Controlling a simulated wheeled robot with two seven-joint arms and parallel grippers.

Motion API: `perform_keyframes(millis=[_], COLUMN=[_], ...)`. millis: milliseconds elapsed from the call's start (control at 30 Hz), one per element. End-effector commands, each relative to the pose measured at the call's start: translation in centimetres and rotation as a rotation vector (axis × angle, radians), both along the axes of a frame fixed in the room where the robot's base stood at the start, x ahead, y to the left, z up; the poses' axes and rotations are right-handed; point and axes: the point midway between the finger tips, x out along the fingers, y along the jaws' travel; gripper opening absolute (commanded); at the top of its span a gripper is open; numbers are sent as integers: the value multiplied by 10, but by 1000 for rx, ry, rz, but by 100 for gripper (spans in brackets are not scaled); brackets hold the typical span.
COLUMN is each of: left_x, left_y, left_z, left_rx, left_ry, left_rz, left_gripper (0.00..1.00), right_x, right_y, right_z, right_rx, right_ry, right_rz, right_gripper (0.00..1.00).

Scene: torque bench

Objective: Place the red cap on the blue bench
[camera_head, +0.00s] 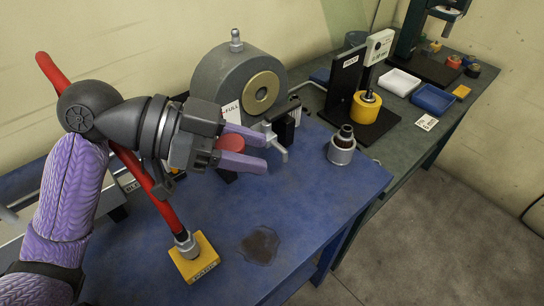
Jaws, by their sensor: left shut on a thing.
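My left gripper (263,154) reaches in from the left above the blue bench (309,187). Its two purple fingers are shut on the red cap (230,143), which shows between them near their bases. The cap is partly hidden by the fingers. The gripper appears to be above the bench top, in front of the large grey round machine. A small dark and red shape shows just below the fingers, and I cannot tell what it is. My right gripper is not in view.
A red bar (166,212) rises from a yellow block (195,261). The grey machine (210,76) stands at the back, and a metal cup-like part (341,151) near the right edge. A dark stain (260,245) marks the front. A green bench (399,145) with trays lies beyond.

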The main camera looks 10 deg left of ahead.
Motion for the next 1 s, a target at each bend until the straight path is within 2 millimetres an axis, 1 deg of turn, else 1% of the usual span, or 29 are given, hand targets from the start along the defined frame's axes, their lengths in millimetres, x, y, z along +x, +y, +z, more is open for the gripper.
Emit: perform_keyframes(millis=[67,133,300,400,500,600,667,767,867,967,1000], left_x=[-2,2,21,31,38,42,42,42,40,38,36], left_y=[2,-4,-37,-53,-63,-68,-67,-63,-59,-55,-53], left_z=[4,5,7,7,6,5,2,-4,-11,-20,-23], left_rx=[2,2,-4,-6,-2,-1,3,5,4,-1,-5], left_ry=[-1,0,-6,-5,0,0,1,5,7,10,10], left_rz=[44,92,265,352,414,434,407,297,137,-52,-141], left_gripper=[0,0,0,0,0,0,0,0,0,0,0], right_x=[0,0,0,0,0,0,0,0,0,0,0], right_y=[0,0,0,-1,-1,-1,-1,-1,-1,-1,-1], right_z=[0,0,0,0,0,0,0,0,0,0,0], right_rx=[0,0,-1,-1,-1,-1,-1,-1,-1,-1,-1], right_ry=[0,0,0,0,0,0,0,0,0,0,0], right_rz=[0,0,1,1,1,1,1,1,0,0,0], right_gripper=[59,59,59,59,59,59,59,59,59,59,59])
